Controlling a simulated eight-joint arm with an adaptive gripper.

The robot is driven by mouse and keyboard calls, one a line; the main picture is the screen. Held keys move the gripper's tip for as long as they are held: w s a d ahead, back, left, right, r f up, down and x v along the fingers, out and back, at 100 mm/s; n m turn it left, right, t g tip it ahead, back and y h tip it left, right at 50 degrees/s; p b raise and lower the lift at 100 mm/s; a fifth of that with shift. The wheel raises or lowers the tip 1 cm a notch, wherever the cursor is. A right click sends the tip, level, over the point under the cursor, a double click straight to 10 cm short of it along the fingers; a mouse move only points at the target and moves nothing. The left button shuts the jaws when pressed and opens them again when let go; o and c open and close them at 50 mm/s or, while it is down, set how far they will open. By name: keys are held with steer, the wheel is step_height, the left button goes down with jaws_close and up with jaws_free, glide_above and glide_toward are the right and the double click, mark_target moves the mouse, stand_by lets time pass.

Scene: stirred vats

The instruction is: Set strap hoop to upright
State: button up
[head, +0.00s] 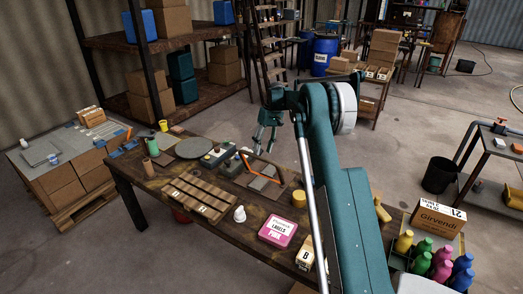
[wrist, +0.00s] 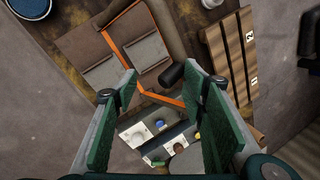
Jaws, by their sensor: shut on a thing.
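The strap hoop is a thin orange bent bar (head: 266,163) over a brown board with grey pads (head: 262,185), in the middle of the table. In the wrist view its orange bar (wrist: 160,99) runs between my fingers, and a black cylinder shows beside it. The hoop looks tilted rather than fully upright; its exact angle is hard to tell. My gripper (head: 263,143) comes down at the hoop's far side. In the wrist view my green finger pads (wrist: 160,88) stand well apart, shut on the hoop; the contact itself is not clearly visible.
A slatted wooden rack (head: 200,195) lies left of the board. A control box (head: 217,155) and a round grey disc (head: 195,147) lie behind it. A white bottle (head: 239,214), pink label box (head: 278,230) and yellow cup (head: 299,199) stand in front.

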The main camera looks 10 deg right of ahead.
steer(key=shift+w+d+f+g+y, duration=0.3)
steer(key=shift+w+d+f, duration=0.25)
steer(key=shift+w+d, duration=0.25)
steer(key=shift+c, duration=0.2)
steer(key=shift+w+d+f+g+y, duration=0.1)
steer(key=shift+w+d+g+y, duration=0.5)
steer(key=shift+w+d, duration=0.35)
stand_by(1.4)
stand_by(0.8)
steer(key=o, duration=0.7)
steer(key=shift+c, duration=0.2)
steer(key=shift+o, duration=0.8)
steer(key=shift+w+f, duration=0.2)
steer(key=shift+a+r, duration=0.1)
steer(key=shift+r, duration=0.05)
steer(key=shift+c, duration=0.5)
steer(key=shift+c, duration=0.3)
steer(key=shift+r, duration=0.2)
steer(key=shift+c, duration=0.3)
